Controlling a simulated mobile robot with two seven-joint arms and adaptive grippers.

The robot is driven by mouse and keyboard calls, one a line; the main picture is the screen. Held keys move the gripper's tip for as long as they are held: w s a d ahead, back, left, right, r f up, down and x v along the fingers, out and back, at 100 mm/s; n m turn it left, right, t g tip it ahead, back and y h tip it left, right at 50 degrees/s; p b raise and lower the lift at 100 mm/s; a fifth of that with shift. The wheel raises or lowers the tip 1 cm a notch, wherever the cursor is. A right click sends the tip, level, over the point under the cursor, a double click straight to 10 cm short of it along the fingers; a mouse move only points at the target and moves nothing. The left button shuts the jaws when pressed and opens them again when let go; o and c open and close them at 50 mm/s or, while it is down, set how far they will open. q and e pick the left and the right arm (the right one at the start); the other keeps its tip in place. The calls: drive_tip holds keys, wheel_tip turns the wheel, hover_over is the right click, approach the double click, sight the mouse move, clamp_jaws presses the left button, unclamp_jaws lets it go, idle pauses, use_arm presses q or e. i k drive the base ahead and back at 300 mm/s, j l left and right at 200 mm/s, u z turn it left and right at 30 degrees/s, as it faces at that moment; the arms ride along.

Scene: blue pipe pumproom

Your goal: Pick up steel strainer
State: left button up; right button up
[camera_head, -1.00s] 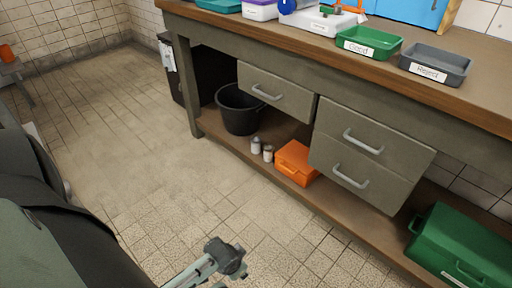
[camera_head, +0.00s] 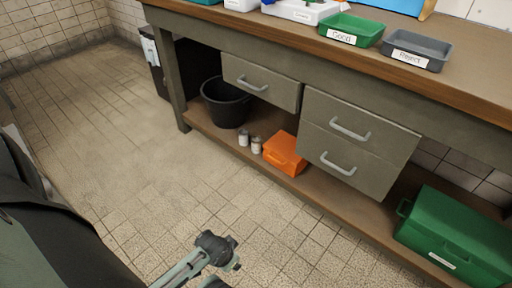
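I see no steel strainer in this view. What looks like my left gripper (camera_head: 214,264) comes in at the bottom edge, low over the tiled floor and in front of the bench. One pale linkage with a dark tip shows, and a second dark part is cut off by the picture edge. I cannot tell how far it is open, and I see nothing held in it. My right gripper is out of view.
A wooden workbench (camera_head: 462,92) carries a green Good tray (camera_head: 352,34) and a grey Reject tray (camera_head: 418,52). Its lower shelf holds a black bucket (camera_head: 224,104), two small cans, an orange case (camera_head: 284,154) and a green toolbox (camera_head: 455,236). The floor at left is clear.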

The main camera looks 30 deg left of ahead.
sight(243, 133)
drive_tip(key=j+z, duration=0.1)
drive_tip(key=z, duration=0.2)
drive_tip(key=j+z, duration=0.15)
drive_tip(key=z, duration=0.15)
drive_tip(key=j+z, duration=0.25)
drive_tip(key=j, duration=0.3)
drive_tip(key=j+z, duration=0.3)
drive_tip(key=j, duration=0.7)
drive_tip(key=k+j+z, duration=0.1)
drive_tip(key=j, duration=0.25)
drive_tip(key=k+j+z, duration=0.1)
drive_tip(key=j, duration=0.25)
